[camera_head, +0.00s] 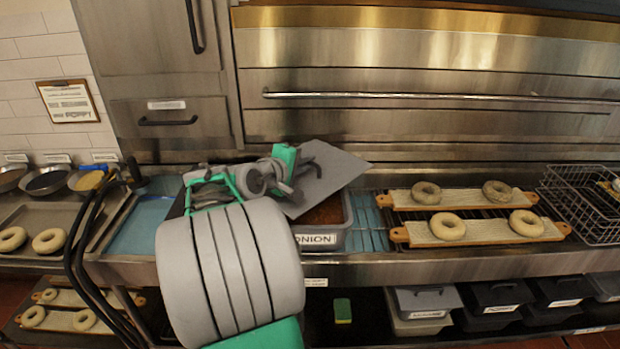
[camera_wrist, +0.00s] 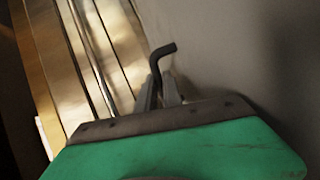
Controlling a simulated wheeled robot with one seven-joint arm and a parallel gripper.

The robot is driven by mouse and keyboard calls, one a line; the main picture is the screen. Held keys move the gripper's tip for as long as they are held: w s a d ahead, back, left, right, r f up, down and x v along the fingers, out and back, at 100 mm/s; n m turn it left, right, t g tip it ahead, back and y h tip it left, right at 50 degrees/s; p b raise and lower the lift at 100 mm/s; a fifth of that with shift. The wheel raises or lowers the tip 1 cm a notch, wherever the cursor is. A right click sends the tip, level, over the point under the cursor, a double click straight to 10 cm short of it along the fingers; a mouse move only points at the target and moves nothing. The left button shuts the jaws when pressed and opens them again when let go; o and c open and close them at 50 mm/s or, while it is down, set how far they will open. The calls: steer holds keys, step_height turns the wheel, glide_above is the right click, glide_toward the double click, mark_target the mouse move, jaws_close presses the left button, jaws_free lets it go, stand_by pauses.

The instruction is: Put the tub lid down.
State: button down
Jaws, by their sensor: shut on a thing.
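The tub lid (camera_head: 338,172) is a flat grey plate, tilted, above the left part of the counter. My gripper (camera_head: 312,168) is shut on the lid. In the wrist view, the fingers (camera_wrist: 160,92) meet at a dark bent handle (camera_wrist: 160,55), and the grey lid surface (camera_wrist: 240,50) fills the right side. Below the lid stands a grey tub labelled ONION (camera_head: 352,240) with brown contents partly showing. The lid hides part of the tub's opening, and my arm hides its left side. I cannot tell whether the lid touches the tub.
Two bagel boards (camera_head: 463,196) (camera_head: 480,232) lie on a rack right of the tub, with a wire basket (camera_head: 585,205) beyond. Blue water (camera_head: 140,230) shows left of my arm. Lidded bins (camera_head: 425,300) and a green-yellow sponge (camera_head: 342,311) are on the lower shelf.

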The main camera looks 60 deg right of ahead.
mark_target(310, 170)
steer(key=d+f, duration=0.2)
steer(key=f, duration=0.1)
steer(key=d+f, duration=0.2)
steer(key=shift+w+p, duration=0.35)
steer(key=shift+d+f, duration=0.1)
steer(key=shift+f, duration=1.6)
steer(key=shift+f, duration=0.1)
steer(key=c, duration=1.5)
jaws_free()
steer(key=shift+f, duration=0.1)
steer(key=b+v, duration=0.1)
steer(key=v, duration=1.1)
steer(key=shift+w+b, duration=0.1)
steer(key=shift+b, duration=0.2)
